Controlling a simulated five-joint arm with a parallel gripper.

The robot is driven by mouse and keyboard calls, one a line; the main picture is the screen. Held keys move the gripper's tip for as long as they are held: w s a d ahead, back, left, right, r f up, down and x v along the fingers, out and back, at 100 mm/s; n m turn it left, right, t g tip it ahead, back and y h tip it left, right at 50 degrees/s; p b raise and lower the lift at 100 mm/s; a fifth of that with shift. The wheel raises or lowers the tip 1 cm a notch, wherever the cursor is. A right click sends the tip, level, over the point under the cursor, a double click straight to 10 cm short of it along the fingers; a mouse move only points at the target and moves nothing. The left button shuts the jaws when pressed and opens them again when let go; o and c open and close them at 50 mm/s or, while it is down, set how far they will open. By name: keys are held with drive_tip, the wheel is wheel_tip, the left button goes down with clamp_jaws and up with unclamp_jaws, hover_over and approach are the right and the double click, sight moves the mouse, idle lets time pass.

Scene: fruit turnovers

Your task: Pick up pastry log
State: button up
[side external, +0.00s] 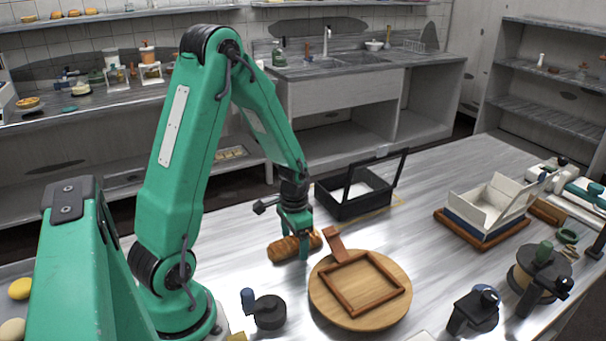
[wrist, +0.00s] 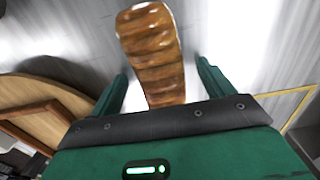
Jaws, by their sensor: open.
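The pastry log (side external: 284,249) is a golden-brown, ridged loaf lying on the grey table below my gripper. In the wrist view the pastry log (wrist: 151,50) runs lengthwise from the top edge down between the two green fingers. My gripper (side external: 303,250) is open, with its fingers low around the log in the side view. In the wrist view my gripper (wrist: 160,78) has a finger on each side of the log, with a visible gap on both sides. The log's near end is hidden by the gripper body.
A round wooden board (side external: 402,307) with a square wooden frame (side external: 345,302) stands right of the log. A black open box (side external: 345,211) is behind. A dark round-based tool (side external: 269,312) stands in front. A white open box (side external: 470,212) sits farther right. Table between them is clear.

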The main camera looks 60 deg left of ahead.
sight(294, 238)
idle(0.4)
drive_tip(key=c, duration=1.1)
drive_tip(key=shift+r, duration=0.2)
drive_tip(key=shift+r, duration=4.85)
